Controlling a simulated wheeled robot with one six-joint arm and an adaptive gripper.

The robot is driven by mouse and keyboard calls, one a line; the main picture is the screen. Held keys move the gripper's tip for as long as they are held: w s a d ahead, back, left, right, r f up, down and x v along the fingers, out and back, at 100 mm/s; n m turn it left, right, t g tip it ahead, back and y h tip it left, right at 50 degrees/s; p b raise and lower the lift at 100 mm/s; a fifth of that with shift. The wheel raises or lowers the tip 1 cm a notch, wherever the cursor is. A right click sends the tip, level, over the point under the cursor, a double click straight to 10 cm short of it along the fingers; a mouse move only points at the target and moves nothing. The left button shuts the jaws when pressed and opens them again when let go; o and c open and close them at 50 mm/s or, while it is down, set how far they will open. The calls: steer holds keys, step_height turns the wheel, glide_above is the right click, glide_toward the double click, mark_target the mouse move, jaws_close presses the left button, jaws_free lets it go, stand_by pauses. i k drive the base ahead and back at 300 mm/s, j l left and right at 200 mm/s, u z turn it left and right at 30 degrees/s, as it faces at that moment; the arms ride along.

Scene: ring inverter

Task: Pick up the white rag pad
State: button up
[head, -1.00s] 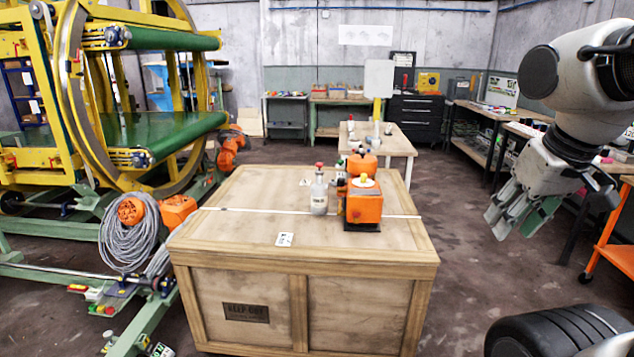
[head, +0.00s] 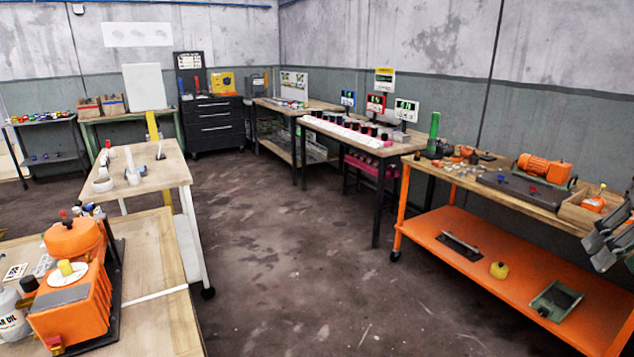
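I cannot pick out a white rag pad for sure in the head view. Small pale items (head: 102,184) lie on the small wooden table at the left, too small to identify. My gripper (head: 606,240) shows only in part at the right edge, in front of the orange-framed workbench. Its fingers are cut off by the frame, and whether they are open or shut is unclear. I see nothing held in the visible part.
The orange-framed workbench (head: 470,235) stands at right, with a motor (head: 543,170) on top. Other benches line the back. The floor (head: 290,250) between is clear.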

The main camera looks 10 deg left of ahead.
mark_target(103, 172)
steer(key=i+l+z, duration=0.3)
steer(key=i+z, duration=0.3)
steer(key=i, duration=0.2)
steer(key=i+u, duration=0.8)
steer(key=i+j+u, duration=0.1)
steer(key=i+u, duration=0.4)
steer(key=i+l+u, duration=0.15)
steer(key=i+u, duration=0.35)
steer(key=i, duration=0.2)
steer(key=i+u, duration=0.15)
steer(key=i, duration=0.3)
steer(key=i+l+u, duration=0.2)
steer(key=i, duration=0.25)
steer(key=i+l+u, duration=0.15)
steer(key=i, duration=0.3)
steer(key=i+u, duration=0.3)
steer(key=u, duration=0.15)
steer(key=i+l+u, duration=0.25)
steer(key=u, duration=0.2)
steer(key=i+l+u, duration=0.55)
steer(key=u, duration=0.3)
steer(key=i+l+u, duration=0.2)
steer(key=l+u, duration=0.25)
steer(key=l, duration=0.2)
